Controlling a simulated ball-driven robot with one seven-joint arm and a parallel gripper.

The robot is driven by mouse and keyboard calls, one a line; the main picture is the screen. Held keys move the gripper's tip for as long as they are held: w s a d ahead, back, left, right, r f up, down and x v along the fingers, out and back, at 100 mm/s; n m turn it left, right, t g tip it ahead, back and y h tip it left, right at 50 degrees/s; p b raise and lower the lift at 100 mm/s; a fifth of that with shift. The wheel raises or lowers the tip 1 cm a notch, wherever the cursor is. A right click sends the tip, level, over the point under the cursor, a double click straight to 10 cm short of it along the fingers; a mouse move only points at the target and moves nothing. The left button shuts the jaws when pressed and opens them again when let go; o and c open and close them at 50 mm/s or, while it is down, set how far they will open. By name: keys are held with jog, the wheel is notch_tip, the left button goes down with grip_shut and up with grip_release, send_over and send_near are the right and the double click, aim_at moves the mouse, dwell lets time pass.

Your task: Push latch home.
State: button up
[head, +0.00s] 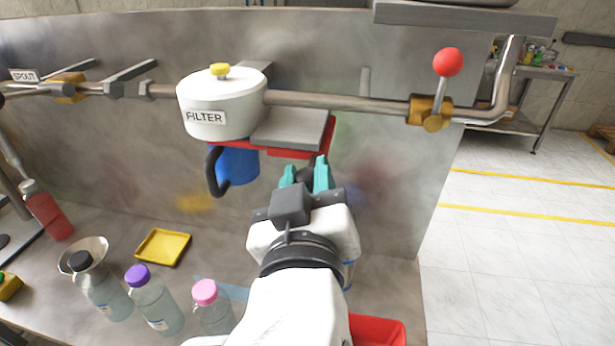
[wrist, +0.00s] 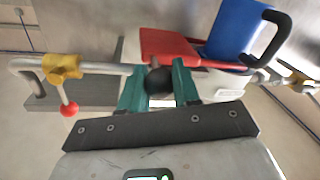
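A black ball knob (wrist: 158,82) sits between the teal fingers of my gripper (wrist: 160,88) in the wrist view, filling the gap between them. In the head view my gripper (head: 306,178) is just below the right end of a red piece (head: 290,153), which lies under a grey plate. The red piece shows in the wrist view (wrist: 168,46) just beyond the knob. I take the knob and red piece to be the latch; how they join is hidden by my fingers. No label marks the latch.
A white FILTER pot (head: 215,105) and a grey plate (head: 290,128) sit at the pipe (head: 340,103). A blue cup (head: 238,165) with a black handle hangs left of my gripper. A red-ball lever (head: 448,62) stands right. Bottles (head: 155,305) and a yellow tray (head: 163,246) are below left.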

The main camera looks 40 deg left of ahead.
grip_shut()
jog(key=shift+s+a, duration=0.5)
jog(key=shift+a, duration=0.3)
jog(key=o, duration=0.5)
grip_release()
jog(key=shift+a, duration=0.1)
jog(key=b+v, duration=0.2)
jog(key=v, duration=0.9)
jog(key=shift+w, duration=0.1)
